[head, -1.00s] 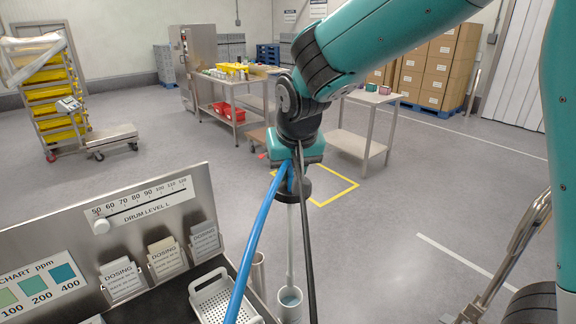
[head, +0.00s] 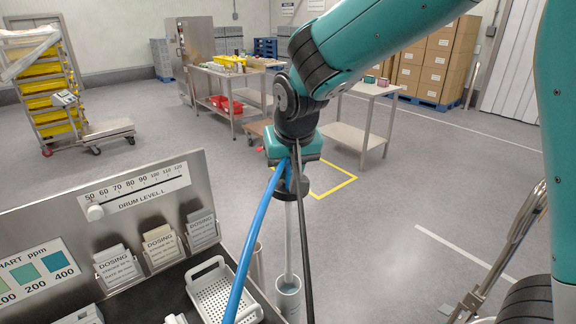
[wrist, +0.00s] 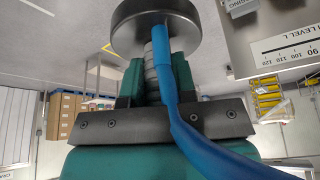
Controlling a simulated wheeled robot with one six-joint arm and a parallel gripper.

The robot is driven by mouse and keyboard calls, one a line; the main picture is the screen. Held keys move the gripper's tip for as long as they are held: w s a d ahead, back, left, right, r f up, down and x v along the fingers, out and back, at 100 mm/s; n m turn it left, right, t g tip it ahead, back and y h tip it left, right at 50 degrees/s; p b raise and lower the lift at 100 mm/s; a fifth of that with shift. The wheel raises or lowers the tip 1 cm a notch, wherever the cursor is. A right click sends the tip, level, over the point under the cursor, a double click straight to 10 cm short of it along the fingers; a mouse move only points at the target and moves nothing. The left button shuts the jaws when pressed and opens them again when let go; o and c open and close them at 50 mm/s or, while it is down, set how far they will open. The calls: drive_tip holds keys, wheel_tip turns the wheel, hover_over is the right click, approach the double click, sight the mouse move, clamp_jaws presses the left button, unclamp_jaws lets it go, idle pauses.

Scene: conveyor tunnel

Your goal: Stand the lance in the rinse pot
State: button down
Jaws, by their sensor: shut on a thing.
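The lance (head: 288,240) is a thin pale upright rod with a dark round collar (head: 291,188) and a blue hose (head: 256,238) at its top. My gripper (head: 293,172) is shut on the lance's upper end. In the wrist view the jaws (wrist: 155,85) clasp a ribbed grey section below the dark disc (wrist: 155,28), and the blue hose (wrist: 175,110) runs past them. The rinse pot (head: 289,304) is a pale grey cylinder low in the head view. The lance's lower end shows at its mouth, seemingly inside; whether it touches the bottom is hidden.
A metal station with a drum level panel (head: 135,190) stands at left, with dosing cards (head: 160,248) and a white perforated basket (head: 215,298). A metal tube (head: 257,267) stands beside the pot. A side table (head: 352,138) stands behind; open floor lies right.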

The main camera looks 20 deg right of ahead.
drive_tip(key=b, duration=1.2)
hover_over(290, 267)
drive_tip(key=w, duration=0.1)
drive_tip(key=shift+f, duration=8)
drive_tip(key=shift+f+b, duration=5.8)
drive_tip(key=shift+f, duration=1.7)
drive_tip(key=shift+r, duration=0.1)
drive_tip(key=c, duration=0.8)
unclamp_jaws()
drive_tip(key=shift+c, duration=0.2)
drive_tip(key=p+v, duration=0.1)
drive_tip(key=v, duration=1.6)
drive_tip(key=shift+r, duration=0.15)
drive_tip(key=shift+s, duration=0.1)
